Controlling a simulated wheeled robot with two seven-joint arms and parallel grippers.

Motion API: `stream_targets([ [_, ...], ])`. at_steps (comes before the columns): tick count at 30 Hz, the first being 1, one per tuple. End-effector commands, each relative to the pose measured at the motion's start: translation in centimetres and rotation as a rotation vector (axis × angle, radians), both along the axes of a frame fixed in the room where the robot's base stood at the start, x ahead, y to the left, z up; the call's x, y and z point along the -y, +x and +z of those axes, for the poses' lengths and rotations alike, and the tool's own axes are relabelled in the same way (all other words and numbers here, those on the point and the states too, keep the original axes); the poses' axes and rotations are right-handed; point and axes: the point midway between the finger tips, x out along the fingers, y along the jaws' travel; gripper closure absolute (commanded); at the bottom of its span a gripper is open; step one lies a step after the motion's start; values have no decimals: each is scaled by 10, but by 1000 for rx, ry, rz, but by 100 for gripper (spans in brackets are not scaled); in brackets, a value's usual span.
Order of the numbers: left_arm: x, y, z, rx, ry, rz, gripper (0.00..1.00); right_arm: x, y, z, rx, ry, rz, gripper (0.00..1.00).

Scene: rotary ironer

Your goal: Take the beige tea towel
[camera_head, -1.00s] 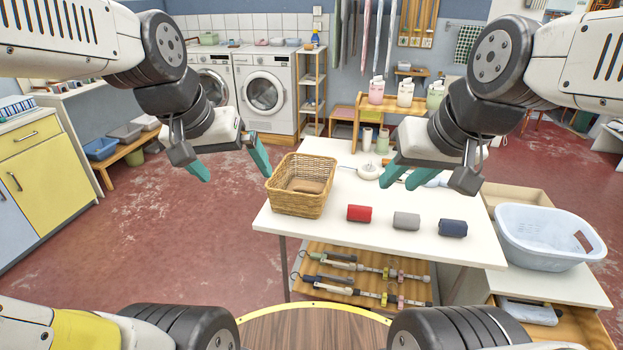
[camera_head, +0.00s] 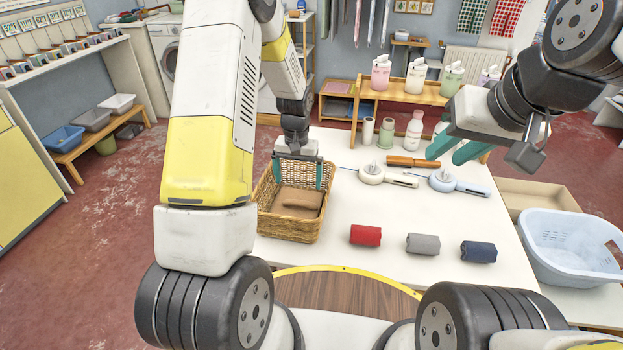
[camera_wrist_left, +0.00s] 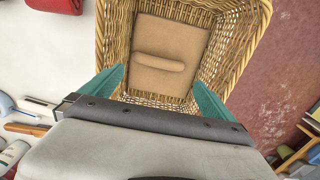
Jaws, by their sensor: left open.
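The beige tea towel (camera_head: 300,199) lies folded in the wicker basket (camera_head: 287,229), with a raised roll on its top. In the left wrist view the towel (camera_wrist_left: 168,48) lies on the basket's bottom. My left gripper (camera_head: 298,174) is open over the far part of the basket, its teal fingers pointing down on either side. In the left wrist view the open left gripper (camera_wrist_left: 155,85) straddles the near basket edge, apart from the towel. My right gripper (camera_head: 448,150) is above the table's right half; its two fingers are apart with nothing between them.
A red roll (camera_head: 365,235), a grey roll (camera_head: 422,244) and a navy roll (camera_head: 478,251) lie on the white table (camera_head: 335,262) right of the basket. A pale blue laundry basket (camera_head: 567,247) is at right.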

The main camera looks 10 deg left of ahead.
Motion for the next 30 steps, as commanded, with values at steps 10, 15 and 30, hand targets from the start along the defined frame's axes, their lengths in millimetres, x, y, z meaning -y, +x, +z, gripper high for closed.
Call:
stream_targets([
  [10,1,-2,-38,-6,2,-1,0,0,0,0,0,0,0,68],
  [15,3,-6,-65,-8,2,-1,0,0,0,0,0,0,0,68],
  [30,3,-5,-81,-3,1,-1,18,0,0,0,0,0,0,68],
])
